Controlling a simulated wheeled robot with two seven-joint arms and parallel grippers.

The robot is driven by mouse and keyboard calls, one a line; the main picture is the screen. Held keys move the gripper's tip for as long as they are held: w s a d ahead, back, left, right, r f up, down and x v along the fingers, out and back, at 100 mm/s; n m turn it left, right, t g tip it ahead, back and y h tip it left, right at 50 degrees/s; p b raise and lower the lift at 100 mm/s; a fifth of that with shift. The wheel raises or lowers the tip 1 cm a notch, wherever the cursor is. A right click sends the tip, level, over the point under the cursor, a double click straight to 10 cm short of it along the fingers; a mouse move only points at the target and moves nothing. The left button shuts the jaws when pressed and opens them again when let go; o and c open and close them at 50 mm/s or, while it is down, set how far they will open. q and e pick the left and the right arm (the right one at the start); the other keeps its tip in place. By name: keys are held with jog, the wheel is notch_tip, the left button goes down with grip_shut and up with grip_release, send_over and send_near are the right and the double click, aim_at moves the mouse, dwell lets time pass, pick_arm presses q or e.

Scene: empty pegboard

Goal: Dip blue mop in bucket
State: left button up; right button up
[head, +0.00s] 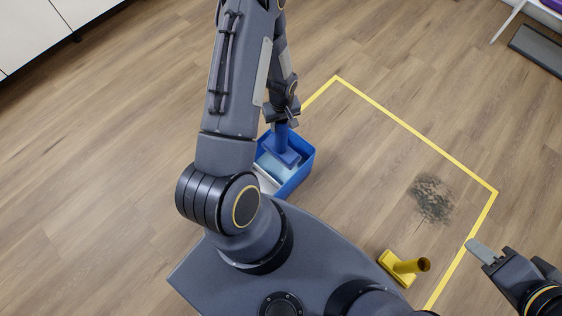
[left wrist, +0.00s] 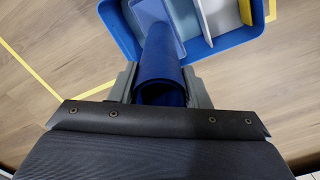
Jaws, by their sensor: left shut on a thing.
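The blue bucket (head: 305,166) is a rectangular tub on the floor beside my base, with light blue inside. The blue mop (head: 282,145) is upright, its flat head within the bucket's outline; I cannot tell how deep it sits. My left gripper (head: 283,118) is shut on the mop's handle above the bucket. In the left wrist view the blue mop's tubular handle (left wrist: 162,65) runs between the fingers (left wrist: 160,88), and the bucket (left wrist: 215,45) shows a pale divider and compartments. My right gripper (head: 482,252) is at the lower right, away from the bucket, with its finger opening unclear.
A yellow mop (head: 402,267) stands on the floor near my base. A dark dirt patch (head: 431,198) lies inside the yellow floor tape (head: 415,133). White cabinets (head: 35,30) stand at the upper left and a grey mat (head: 540,50) lies at the upper right.

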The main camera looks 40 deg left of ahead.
pick_arm(q)
jog(key=shift+r+p, duration=1.3)
jog(key=shift+r, duration=1)
